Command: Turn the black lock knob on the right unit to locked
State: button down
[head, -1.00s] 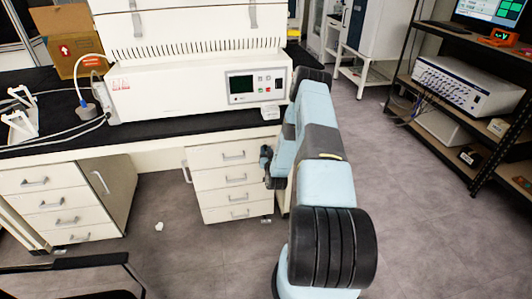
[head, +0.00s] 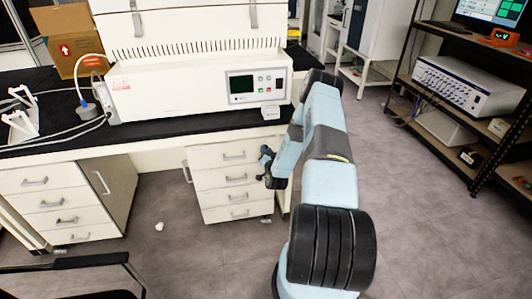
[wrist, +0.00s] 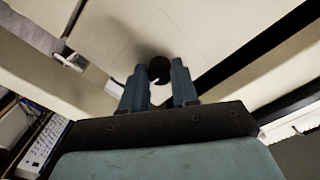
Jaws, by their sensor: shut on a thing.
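The black lock knob (wrist: 159,69) shows in the wrist view as a dark round piece on a pale flat panel. My gripper (wrist: 160,84) has its two blue-grey fingers on either side of the knob and is shut on it. A small light mark shows at the knob's lower edge; I cannot tell its setting from this. In the head view I cannot make out the knob or my fingertips; my arm stands in front of that area.
In the head view, a white instrument with a display (head: 243,85) stands on the black bench top (head: 190,127). White drawers (head: 225,178) are below it. A dark shelf rack (head: 455,138) holds equipment at the right. Grey floor lies open between.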

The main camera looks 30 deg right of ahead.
jog(key=shift+s+a+f, duration=0.1)
jog(key=shift+f, duration=0.05)
jog(key=c, duration=0.8)
grip_release()
jog(key=shift+c, duration=0.2)
jog(key=v, duration=1.3)
jog(key=shift+s, duration=0.3)
